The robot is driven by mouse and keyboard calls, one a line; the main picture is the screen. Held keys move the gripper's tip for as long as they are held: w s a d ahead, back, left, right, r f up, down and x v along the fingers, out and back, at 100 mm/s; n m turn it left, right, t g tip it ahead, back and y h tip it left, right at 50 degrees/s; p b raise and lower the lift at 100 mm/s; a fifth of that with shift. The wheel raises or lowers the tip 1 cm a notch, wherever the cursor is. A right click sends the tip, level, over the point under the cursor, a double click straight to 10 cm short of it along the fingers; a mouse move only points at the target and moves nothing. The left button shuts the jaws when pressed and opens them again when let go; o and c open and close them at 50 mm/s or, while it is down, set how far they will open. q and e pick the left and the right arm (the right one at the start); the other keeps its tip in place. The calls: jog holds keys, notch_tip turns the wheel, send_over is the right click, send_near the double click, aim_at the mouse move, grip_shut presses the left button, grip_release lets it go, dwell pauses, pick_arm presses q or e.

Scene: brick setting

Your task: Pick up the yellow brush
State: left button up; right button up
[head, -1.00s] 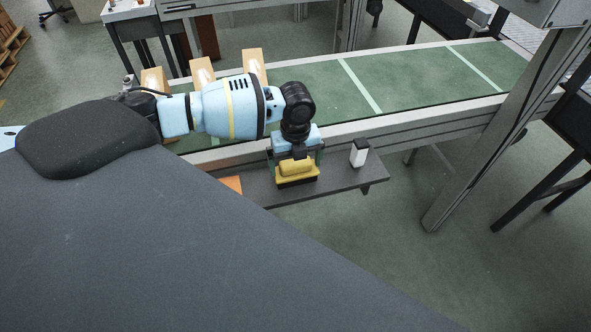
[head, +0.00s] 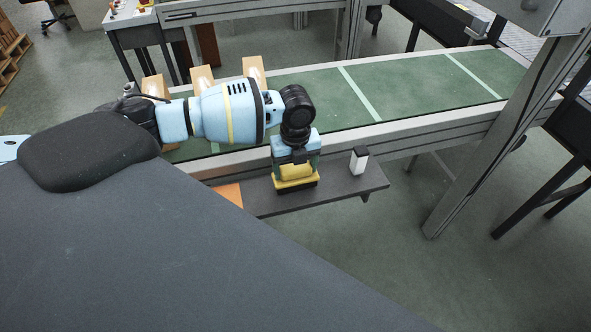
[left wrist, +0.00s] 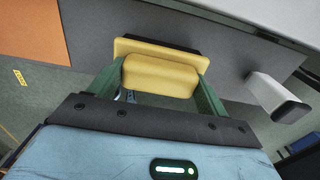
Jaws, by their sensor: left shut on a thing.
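The yellow brush (head: 297,182) has a yellow body and handle with a dark underside. It is at the grey shelf (head: 338,192) along the front of the conveyor. My left gripper (head: 296,171) points down from above and is shut on the brush handle. In the left wrist view the brush (left wrist: 160,75) sits between the two green fingers (left wrist: 160,85), one at each end of its handle. I cannot tell whether the brush still touches the shelf. My right gripper is not in view.
A white block with a black top (head: 359,161) stands on the shelf right of the brush. An orange sheet (head: 229,194) lies to its left. The green conveyor (head: 400,88) runs behind, with several tan boxes (head: 253,70) on its left part.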

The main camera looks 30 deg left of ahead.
pick_arm(q)
notch_tip(320, 180, up, 3)
jog(key=shift+f, duration=0.2)
jog(key=s+a, duration=0.3)
jog(key=s, duration=0.4)
jog(key=s+a+r, duration=0.1)
jog(key=s+a, duration=0.1)
jog(key=s, duration=0.6)
jog(key=shift+a+r, duration=0.2)
jog(key=shift+a, duration=0.2)
jog(key=o, duration=0.5)
jog(key=shift+c, duration=1.5)
jog(key=shift+w+d, duration=0.1)
